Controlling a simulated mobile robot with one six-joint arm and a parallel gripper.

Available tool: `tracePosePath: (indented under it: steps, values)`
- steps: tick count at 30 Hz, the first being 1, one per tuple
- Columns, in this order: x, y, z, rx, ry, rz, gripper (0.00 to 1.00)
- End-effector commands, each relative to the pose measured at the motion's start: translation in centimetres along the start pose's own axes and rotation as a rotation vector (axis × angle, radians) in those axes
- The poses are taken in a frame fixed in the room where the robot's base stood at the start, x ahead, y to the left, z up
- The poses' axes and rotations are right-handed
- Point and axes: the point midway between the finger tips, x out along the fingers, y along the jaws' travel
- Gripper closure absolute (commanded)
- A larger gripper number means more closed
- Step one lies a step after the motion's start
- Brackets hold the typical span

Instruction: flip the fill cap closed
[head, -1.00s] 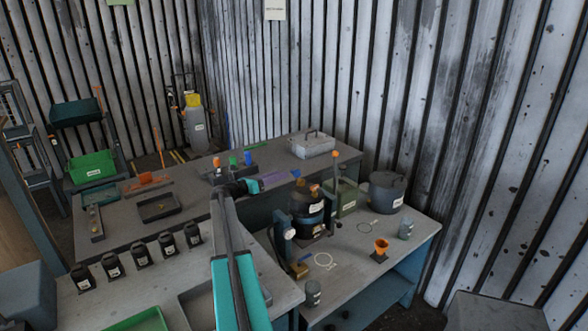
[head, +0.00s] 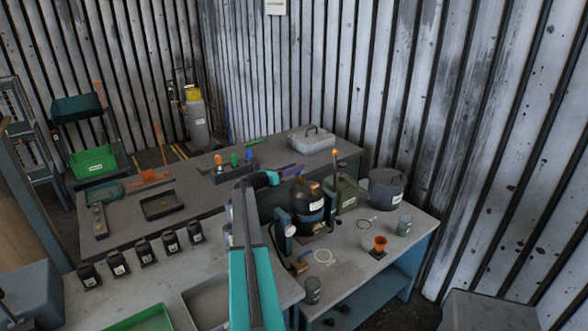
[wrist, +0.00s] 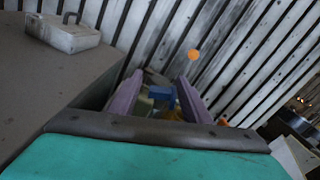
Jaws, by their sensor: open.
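The black blower housing (head: 308,207) stands upright on the right bench, with small orange parts (head: 314,187) on its top. Which of these is the fill cap, and how far it is tipped, I cannot tell. My gripper (head: 292,171) is just up and left of the housing's top, its purple fingers pointing right. In the wrist view my gripper (wrist: 160,76) is open, its fingers apart. A blue part (wrist: 160,98) and a partly hidden orange-yellow part (wrist: 170,114) show between and below the fingers. No contact is visible.
A grey toolbox (head: 311,139) is behind.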

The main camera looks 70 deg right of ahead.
Motion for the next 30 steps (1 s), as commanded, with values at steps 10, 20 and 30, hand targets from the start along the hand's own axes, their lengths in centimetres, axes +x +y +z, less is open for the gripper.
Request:
tracePosePath:
  steps: [10, 20, 30]
  values:
    - [-0.20, -0.39, -0.12, 0.000, 0.000, 0.000, 0.93]
    - [-0.01, 0.10, -0.08, 0.024, 0.000, 0.004, 0.93]
    - [0.00, -0.27, 0.00, 0.146, -0.002, 0.005, 0.93]
